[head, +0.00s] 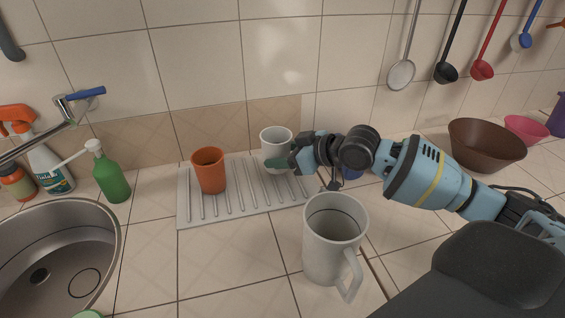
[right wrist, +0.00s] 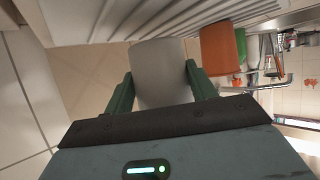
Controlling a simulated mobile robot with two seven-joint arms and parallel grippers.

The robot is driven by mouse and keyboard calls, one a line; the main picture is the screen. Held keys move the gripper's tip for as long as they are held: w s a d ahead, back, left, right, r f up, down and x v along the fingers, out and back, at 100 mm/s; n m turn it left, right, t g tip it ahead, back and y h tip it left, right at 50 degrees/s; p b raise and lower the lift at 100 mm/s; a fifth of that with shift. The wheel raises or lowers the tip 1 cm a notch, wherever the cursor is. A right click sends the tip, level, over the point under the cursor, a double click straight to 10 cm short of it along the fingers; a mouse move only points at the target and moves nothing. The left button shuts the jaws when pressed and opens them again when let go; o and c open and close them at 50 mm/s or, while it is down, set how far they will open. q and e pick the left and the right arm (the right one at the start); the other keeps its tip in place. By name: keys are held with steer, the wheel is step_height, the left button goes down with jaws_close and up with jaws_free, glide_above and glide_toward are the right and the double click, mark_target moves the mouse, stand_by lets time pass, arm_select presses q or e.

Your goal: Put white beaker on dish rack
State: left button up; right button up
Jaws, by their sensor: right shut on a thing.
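The white beaker (head: 276,143) is at the right back part of the white ribbed dish rack (head: 238,208), upright or nearly so. I cannot tell whether its base touches the rack. My right gripper (head: 277,165) comes in from the right and is shut on the beaker. In the right wrist view the beaker (right wrist: 159,72) sits between the two green fingers (right wrist: 158,88). An orange cup (head: 209,170) stands on the rack to the left of the beaker, and it also shows in the right wrist view (right wrist: 218,50). My left gripper is not in view.
A large white pitcher (head: 333,240) stands on the counter in front of my right forearm. A sink (head: 105,250), a green soap bottle (head: 110,176) and a spray bottle (head: 50,168) are at left. Brown (head: 487,150) and pink bowls (head: 525,130) are at right.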

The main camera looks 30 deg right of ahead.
steer(key=shift+f, duration=1.25)
steer(key=shift+f, duration=0.15)
steer(key=o, duration=1.2)
steer(key=shift+o, duration=0.2)
steer(key=shift+r, duration=0.2)
steer(key=v, duration=1.2)
steer(key=shift+f+p, duration=0.1)
steer(key=shift+p, duration=0.25)
